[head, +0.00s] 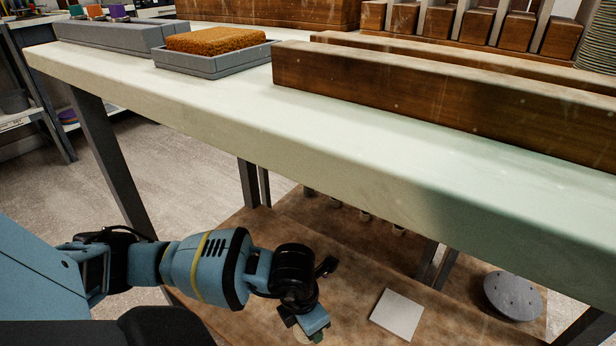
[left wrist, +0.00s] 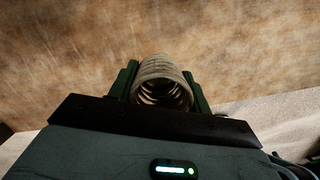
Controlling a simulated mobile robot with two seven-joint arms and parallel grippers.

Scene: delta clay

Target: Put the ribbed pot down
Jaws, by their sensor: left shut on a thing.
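The ribbed pot (left wrist: 163,82) is pale and round with ridges, and its open mouth faces the left wrist camera. My left gripper (left wrist: 165,88) is shut on it, with one dark green finger on each side. Behind the pot is the brown surface of a low shelf (left wrist: 60,50). I cannot tell whether the pot touches it. In the head view my left gripper (head: 312,328) is low over the brown lower shelf (head: 250,235), under the table. The pot is mostly hidden there. My right gripper is not in view.
A white square tile (head: 397,314) and a grey perforated disc (head: 513,296) lie on the lower shelf, right of my gripper. The pale tabletop (head: 230,95) overhangs above. It carries a grey tray (head: 190,66) with a brown sponge (head: 218,40) and wooden beams (head: 420,100).

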